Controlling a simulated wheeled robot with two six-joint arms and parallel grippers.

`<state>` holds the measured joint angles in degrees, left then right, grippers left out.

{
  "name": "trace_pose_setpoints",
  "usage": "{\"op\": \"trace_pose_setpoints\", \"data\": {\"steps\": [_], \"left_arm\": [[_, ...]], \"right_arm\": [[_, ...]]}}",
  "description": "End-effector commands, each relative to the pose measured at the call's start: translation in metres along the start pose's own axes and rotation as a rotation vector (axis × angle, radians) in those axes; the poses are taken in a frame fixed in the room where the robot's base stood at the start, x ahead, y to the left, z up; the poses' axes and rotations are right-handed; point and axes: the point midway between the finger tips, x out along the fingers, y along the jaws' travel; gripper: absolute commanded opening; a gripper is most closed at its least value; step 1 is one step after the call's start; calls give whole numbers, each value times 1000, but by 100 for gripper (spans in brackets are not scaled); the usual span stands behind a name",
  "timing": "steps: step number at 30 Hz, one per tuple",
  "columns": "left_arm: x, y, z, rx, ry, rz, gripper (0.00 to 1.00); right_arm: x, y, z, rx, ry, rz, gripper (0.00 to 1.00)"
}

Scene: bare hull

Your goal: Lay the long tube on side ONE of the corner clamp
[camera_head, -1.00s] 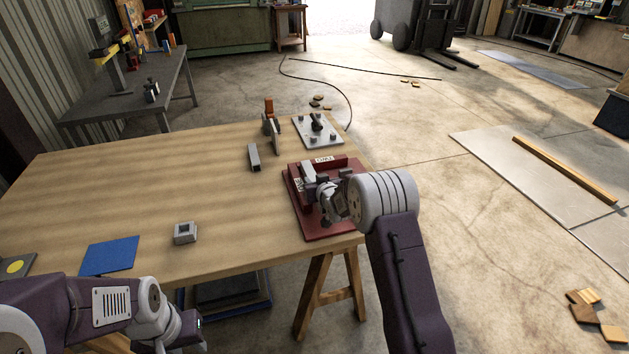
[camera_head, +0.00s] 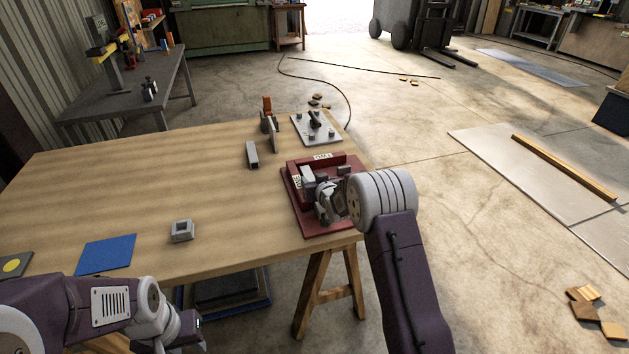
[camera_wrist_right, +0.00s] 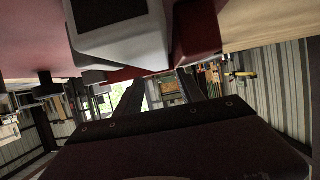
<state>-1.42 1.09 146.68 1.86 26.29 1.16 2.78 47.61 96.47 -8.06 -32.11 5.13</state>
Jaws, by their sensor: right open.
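The dark red corner clamp (camera_head: 341,223) sits at the table's right edge, with one label on its left wall and another on its back wall. A light grey square tube (camera_head: 307,175) lies in it beside the left wall; its open end (camera_wrist_right: 110,12) shows large in the right wrist view. My right gripper (camera_head: 328,203) is low over the clamp, near the tube's front end. Its dark fingers (camera_wrist_right: 160,92) are apart with nothing between them. Another grey tube (camera_head: 252,155) lies on the table behind and left. My left gripper (camera_head: 196,332) is at the bottom; its fingers are unclear.
A grey plate with knobs (camera_head: 331,133) and an upright holder with an orange part (camera_head: 274,130) stand at the back right. A small grey square block (camera_head: 182,231) and a blue mat (camera_head: 106,254) lie near the front. The table's middle is clear.

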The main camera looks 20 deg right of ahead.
Motion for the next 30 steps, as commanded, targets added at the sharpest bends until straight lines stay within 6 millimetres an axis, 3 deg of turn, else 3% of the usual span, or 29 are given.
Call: {"op": "trace_pose_setpoints", "data": {"steps": [1, 7, 19, 30], "left_arm": [[0, 0, 0, 0, 0, 0, 36], [0, 0, 0, 0, 0, 0, 36], [-1, 0, 0, 0, 0, 0, 36], [-1, 0, 0, 0, 0, 0, 36]], "right_arm": [[0, -3, 7, -5, -16, -6, 57], [-12, -3, 7, -6, -18, -7, 57], [-82, 1, 2, -1, -4, -3, 57], [-92, 2, 1, 1, 0, -1, 57]]}}
